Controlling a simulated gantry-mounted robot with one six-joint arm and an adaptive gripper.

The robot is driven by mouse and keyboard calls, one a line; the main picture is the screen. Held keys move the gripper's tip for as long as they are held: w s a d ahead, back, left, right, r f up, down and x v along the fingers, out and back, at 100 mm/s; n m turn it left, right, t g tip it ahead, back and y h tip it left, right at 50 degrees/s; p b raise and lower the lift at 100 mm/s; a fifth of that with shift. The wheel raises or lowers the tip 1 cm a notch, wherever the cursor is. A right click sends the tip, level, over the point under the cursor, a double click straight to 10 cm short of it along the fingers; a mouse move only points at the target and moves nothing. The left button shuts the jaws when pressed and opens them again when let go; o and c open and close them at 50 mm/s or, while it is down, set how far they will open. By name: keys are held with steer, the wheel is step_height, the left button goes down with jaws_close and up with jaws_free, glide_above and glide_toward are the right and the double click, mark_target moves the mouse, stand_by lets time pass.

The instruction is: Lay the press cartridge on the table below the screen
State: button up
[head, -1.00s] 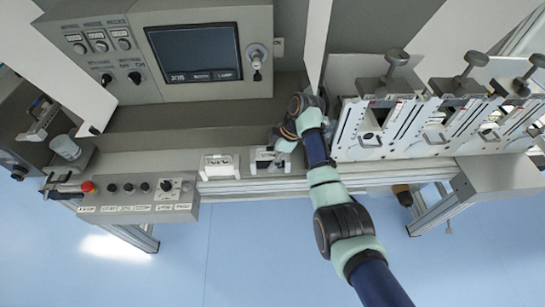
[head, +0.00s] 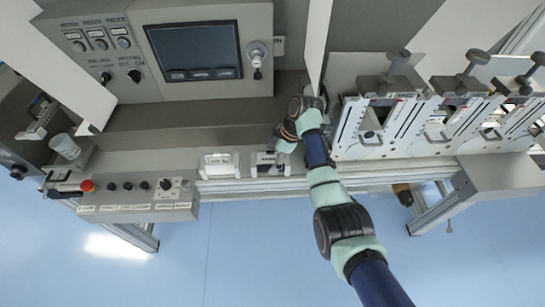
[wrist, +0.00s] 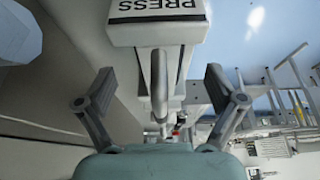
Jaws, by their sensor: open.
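The press cartridge (wrist: 158,20) is a pale block marked PRESS, with a grey bar handle, at the top middle of the wrist view. My gripper (wrist: 159,74) is open, with one finger on each side of the handle and a gap on both sides. In the head view, my gripper (head: 283,143) is at the table's front edge, partly hidden by my wrist. The block beside it (head: 268,168) appears to be the press cartridge, partly covered. The screen (head: 195,50) is on the grey cabinet, with the grey table (head: 180,138) below it.
A similar white block with a handle (head: 219,166) sits just left of the cartridge. A button box with a red knob (head: 135,197) is at the front left. White slotted units with clamp knobs (head: 372,125) stand to the right, beside an upright pale panel (head: 316,45). The table below the screen looks clear.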

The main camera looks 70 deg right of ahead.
steer(key=shift+r, duration=0.35)
steer(key=p+v, duration=0.2)
steer(key=v, duration=1)
steer(key=shift+r+p, duration=0.3)
steer(key=shift+d, duration=0.1)
